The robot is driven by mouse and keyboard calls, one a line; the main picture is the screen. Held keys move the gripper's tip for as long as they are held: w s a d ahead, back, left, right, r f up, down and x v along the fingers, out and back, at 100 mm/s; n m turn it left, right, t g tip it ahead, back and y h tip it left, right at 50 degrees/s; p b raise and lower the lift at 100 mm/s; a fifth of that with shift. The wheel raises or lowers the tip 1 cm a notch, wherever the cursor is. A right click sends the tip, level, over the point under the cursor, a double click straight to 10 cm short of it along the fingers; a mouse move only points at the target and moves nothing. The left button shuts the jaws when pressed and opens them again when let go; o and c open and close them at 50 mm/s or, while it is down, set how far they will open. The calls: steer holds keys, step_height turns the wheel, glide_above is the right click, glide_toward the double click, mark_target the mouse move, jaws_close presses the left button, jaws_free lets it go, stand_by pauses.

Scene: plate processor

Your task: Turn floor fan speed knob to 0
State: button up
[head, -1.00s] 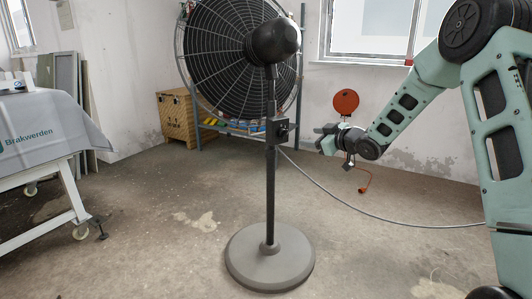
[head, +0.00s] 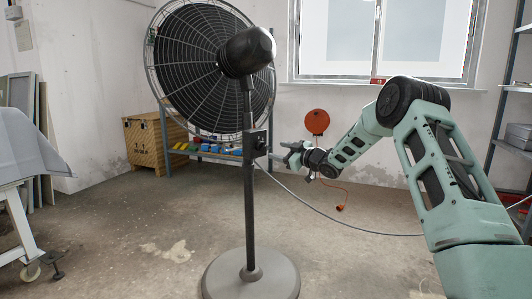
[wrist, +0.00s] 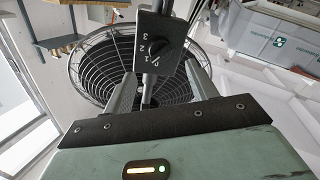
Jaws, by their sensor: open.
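The floor fan (head: 210,75) stands on a pole above a round grey base (head: 252,280). Its dark control box (head: 255,142) is on the pole below the fan head. In the wrist view, the box (wrist: 143,58) shows the digits 3, 2, 1 and 0 around a black speed knob (wrist: 156,50). The knob's exact setting is hard to tell. My gripper (head: 281,153) is just right of the box in the head view. In the wrist view, my gripper (wrist: 159,73) is open and empty, with the knob ahead, roughly between its fingers. I see no contact.
A wooden crate (head: 155,143) and a low shelf (head: 205,156) stand behind the fan. A covered table (head: 25,155) is at left, and shelving (head: 505,100) is at right. A cable runs from the pole to the right. Floor around the fan base is mostly clear.

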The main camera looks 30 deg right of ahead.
mark_target(261, 146)
steer(key=b+x, duration=0.1)
steer(key=x, duration=0.6)
steer(key=c, duration=0.9)
